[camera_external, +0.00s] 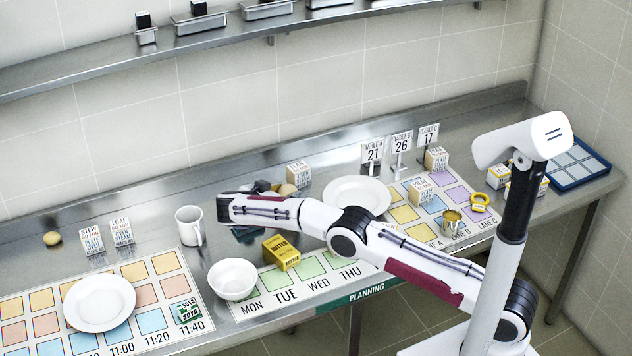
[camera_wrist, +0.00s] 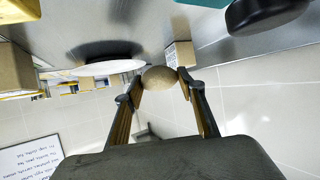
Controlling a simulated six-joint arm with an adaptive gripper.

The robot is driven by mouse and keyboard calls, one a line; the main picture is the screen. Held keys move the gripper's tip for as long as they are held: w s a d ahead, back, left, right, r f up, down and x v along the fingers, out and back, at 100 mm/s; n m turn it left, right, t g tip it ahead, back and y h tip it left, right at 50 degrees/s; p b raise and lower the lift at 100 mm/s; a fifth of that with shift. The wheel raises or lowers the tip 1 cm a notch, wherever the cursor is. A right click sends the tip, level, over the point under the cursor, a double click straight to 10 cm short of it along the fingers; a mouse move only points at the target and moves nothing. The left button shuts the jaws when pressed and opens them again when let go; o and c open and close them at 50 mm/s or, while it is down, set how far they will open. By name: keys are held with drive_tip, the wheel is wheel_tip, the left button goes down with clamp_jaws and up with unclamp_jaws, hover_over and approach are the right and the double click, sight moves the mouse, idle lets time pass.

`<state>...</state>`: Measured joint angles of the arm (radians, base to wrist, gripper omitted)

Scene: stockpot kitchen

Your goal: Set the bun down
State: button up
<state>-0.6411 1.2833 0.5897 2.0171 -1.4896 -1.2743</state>
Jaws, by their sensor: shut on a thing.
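My gripper (camera_external: 272,188) reaches over the back of the steel counter, left of the large white plate (camera_external: 357,194). It is shut on a round brown bun (camera_external: 287,189). In the wrist view the bun (camera_wrist: 158,76) sits between the two fingertips, with the plate (camera_wrist: 104,67) to its left and a small card block (camera_wrist: 180,53) close by on its right. I cannot tell whether the bun touches the counter. Another small bun (camera_external: 52,239) lies at the far left of the counter.
A printed block (camera_external: 299,174) stands just behind the held bun. A white mug (camera_external: 189,226), a bowl (camera_external: 232,279) and a yellow box (camera_external: 281,252) are nearby in front. Number signs (camera_external: 372,151) stand behind the plate. A day-planning mat (camera_external: 310,267) lies along the front.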

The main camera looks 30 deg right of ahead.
drive_tip(key=shift+f, duration=1.3)
drive_tip(key=shift+f, duration=1.85)
drive_tip(key=shift+f, duration=0.15)
drive_tip(key=o, duration=1.1)
